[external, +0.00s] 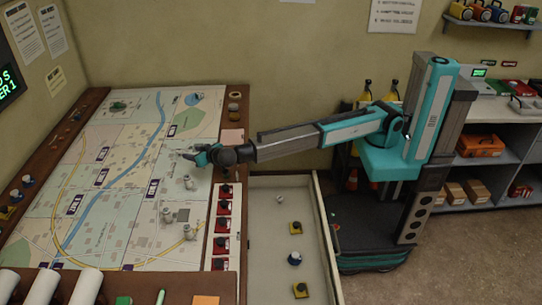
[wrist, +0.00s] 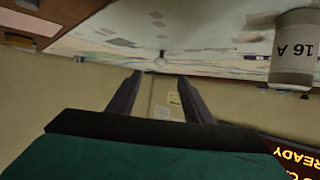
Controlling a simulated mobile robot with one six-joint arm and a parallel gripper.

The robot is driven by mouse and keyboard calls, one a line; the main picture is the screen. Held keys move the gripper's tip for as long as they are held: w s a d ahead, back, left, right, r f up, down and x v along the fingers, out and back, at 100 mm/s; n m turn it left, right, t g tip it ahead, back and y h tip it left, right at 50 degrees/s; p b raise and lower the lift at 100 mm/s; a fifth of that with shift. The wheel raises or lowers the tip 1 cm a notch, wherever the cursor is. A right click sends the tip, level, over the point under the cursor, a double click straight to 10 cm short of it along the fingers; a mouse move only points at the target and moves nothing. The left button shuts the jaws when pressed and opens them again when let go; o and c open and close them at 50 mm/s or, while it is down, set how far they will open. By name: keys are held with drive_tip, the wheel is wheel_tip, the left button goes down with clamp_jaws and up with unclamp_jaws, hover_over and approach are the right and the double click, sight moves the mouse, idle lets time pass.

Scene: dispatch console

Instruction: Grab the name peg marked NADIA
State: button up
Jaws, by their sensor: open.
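No name NADIA can be read on any peg in either view. Small whitish pegs stand on the map board, one pair near my gripper (external: 188,183) and others lower down (external: 188,232). A pale cylinder marked 16 A (wrist: 294,50) appears upside down at the upper right, apart from the fingers.
The map board (external: 120,135) has a wooden rim. Red blocks (external: 222,226) line its right side. Yellow blocks (external: 295,228) lie in the drawer (external: 262,270), which has free floor. White rolls (external: 86,288) lie at the front.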

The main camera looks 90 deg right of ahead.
sight(180, 151)
drive_tip(key=shift+w+d, duration=0.1)
idle(0.3)
drive_tip(key=shift+p+x, duration=0.9)
drive_tip(key=shift+x, duration=3.35)
drive_tip(key=p+x, duration=0.2)
drive_tip(key=x, duration=0.2)
drive_tip(key=shift+w, duration=0.25)
drive_tip(key=shift+w+d+f, duration=0.2)
drive_tip(key=shift+f, duration=0.1)
drive_tip(key=c, duration=1.1)
